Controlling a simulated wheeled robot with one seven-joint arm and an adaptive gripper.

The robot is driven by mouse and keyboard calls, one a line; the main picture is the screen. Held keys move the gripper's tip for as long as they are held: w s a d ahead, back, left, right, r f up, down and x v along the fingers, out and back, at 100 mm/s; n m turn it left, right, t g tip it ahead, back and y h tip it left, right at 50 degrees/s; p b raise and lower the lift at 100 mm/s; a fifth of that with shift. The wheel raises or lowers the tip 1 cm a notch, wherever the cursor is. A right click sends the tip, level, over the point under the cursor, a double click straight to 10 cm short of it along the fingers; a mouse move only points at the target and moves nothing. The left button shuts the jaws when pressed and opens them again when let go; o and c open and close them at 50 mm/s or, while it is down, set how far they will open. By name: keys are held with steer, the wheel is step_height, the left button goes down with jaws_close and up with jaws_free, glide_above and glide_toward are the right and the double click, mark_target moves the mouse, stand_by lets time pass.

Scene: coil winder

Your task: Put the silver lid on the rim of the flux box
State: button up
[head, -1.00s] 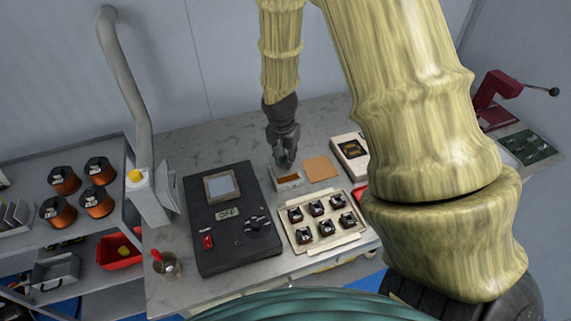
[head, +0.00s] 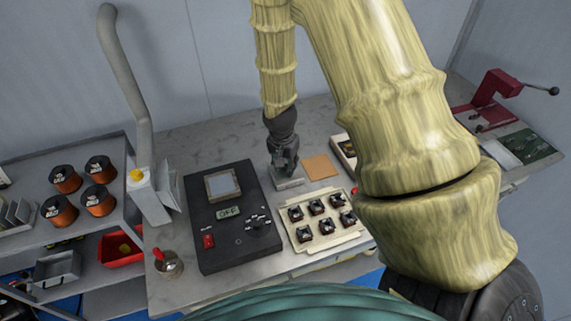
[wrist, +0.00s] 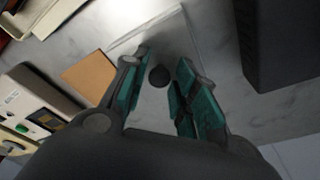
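The silver lid (head: 289,184) lies over the flux box, beside the black control unit. In the wrist view the lid (wrist: 178,38) shows as a pale rectangle with a round dark knob (wrist: 159,76). The flux box is hidden under the lid, so I cannot tell exactly how the lid's edges meet the rim. My gripper (head: 284,170) is just above the lid, pointing down. In the wrist view my gripper (wrist: 160,84) has its teal-padded fingers apart, with the knob between them and a gap on each side.
The black control unit (head: 222,246) stands left of the lid. An orange-brown square pad (head: 320,167) lies to its right. A cream tray (head: 336,237) with several small dark parts is in front. Bare bench (head: 215,139) lies behind.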

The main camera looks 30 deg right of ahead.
mark_target(283, 176)
steer(key=shift+o, duration=0.2)
steer(key=shift+r, duration=0.1)
step_height(283, 176, up, 12)
steer(key=s+a+b, duration=0.1)
steer(key=b, duration=0.1)
steer(key=shift+a+b, duration=0.25)
steer(key=shift+b, duration=0.15)
stand_by(0.4)
steer(key=shift+a, duration=0.1)
stand_by(0.5)
